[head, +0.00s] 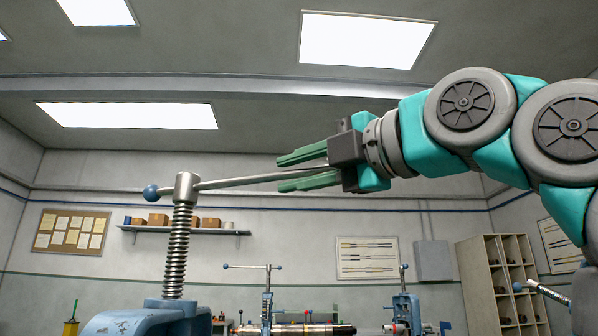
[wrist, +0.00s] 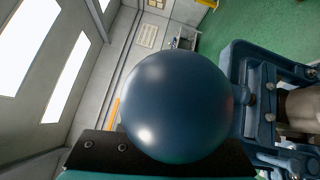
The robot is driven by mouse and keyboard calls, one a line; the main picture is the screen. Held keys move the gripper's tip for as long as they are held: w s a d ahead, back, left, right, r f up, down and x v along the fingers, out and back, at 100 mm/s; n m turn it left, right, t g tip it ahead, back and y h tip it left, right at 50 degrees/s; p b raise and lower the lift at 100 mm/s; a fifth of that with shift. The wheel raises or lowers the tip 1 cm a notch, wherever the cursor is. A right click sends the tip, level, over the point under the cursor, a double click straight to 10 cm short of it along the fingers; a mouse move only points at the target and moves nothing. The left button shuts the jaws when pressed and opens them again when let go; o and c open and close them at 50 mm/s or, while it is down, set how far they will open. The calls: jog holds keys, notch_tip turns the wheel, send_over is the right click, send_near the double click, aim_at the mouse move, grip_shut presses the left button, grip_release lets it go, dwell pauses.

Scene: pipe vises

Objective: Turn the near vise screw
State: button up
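The near vise screw (head: 178,250) is an upright threaded steel rod above a blue vise body (head: 150,318). A steel handle bar (head: 245,181) runs through its head (head: 186,186). A blue ball (head: 151,192) caps the bar's left end. My gripper (head: 284,174) reaches in from the right, its green fingers apart, one above and one below the bar's right part. A gap shows between the upper finger and the bar. The bar's right end is hidden at the gripper in the head view. A large blue ball (wrist: 177,107) fills the middle of the wrist view and hides the fingers.
Another blue vise (head: 266,305) with a screw and bar stands farther back, and a third (head: 405,308) to its right. A pipe (head: 300,329) lies low between them. Shelving (head: 500,285) stands at the right. The space above the bar is clear.

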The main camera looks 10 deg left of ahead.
jog(key=shift+o, duration=1.2)
jog(key=v, duration=0.7)
jog(key=shift+s+d, duration=0.15)
jog(key=shift+d, duration=0.2)
jog(key=shift+c, duration=0.4)
